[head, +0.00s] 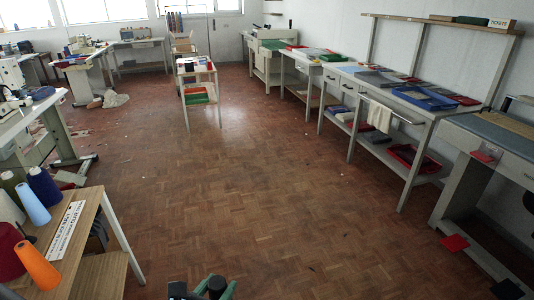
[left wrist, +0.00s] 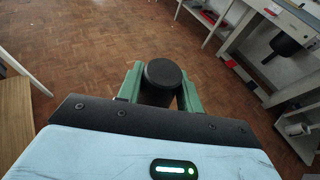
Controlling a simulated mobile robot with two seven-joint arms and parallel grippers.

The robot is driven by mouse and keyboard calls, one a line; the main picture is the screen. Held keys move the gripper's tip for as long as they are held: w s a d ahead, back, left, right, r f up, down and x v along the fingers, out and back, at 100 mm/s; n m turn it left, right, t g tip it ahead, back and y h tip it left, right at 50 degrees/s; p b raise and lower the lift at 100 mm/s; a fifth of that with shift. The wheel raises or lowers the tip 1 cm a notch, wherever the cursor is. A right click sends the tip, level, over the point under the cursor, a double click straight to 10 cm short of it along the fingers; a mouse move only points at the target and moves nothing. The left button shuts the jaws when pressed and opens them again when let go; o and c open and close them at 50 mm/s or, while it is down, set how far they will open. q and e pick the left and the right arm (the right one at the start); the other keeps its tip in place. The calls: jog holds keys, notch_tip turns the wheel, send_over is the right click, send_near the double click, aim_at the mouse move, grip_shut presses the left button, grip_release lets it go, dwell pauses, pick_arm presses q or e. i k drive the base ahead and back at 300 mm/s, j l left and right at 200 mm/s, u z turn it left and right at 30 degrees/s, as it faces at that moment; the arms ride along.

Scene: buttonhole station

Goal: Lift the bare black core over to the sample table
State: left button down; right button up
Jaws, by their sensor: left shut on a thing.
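The black core (head: 217,285) is a bare dark cylinder at the bottom edge of the head view. It also shows in the left wrist view (left wrist: 163,78), standing out between green fingers. My left gripper (left wrist: 160,92) is shut on it, one finger on each side, and holds it above the floor. In the head view, my left gripper (head: 205,291) is partly cut off by the frame. A long table (head: 413,119) with folded cloth pieces stands along the right wall. No label tells me which table is the sample table. I cannot make out my right gripper.
A wooden table (head: 92,222) with thread cones stands close at left. A small table (head: 218,112) stands farther back in the middle. A grey-topped bench (head: 478,148) is at right. The parquet floor (head: 255,190) between them is clear.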

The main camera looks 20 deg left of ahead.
aim_at(38, 215)
jog(key=i+j+u, duration=0.1)
jog(key=i+u, duration=1)
jog(key=i, duration=1.75)
jog(key=u, duration=2)
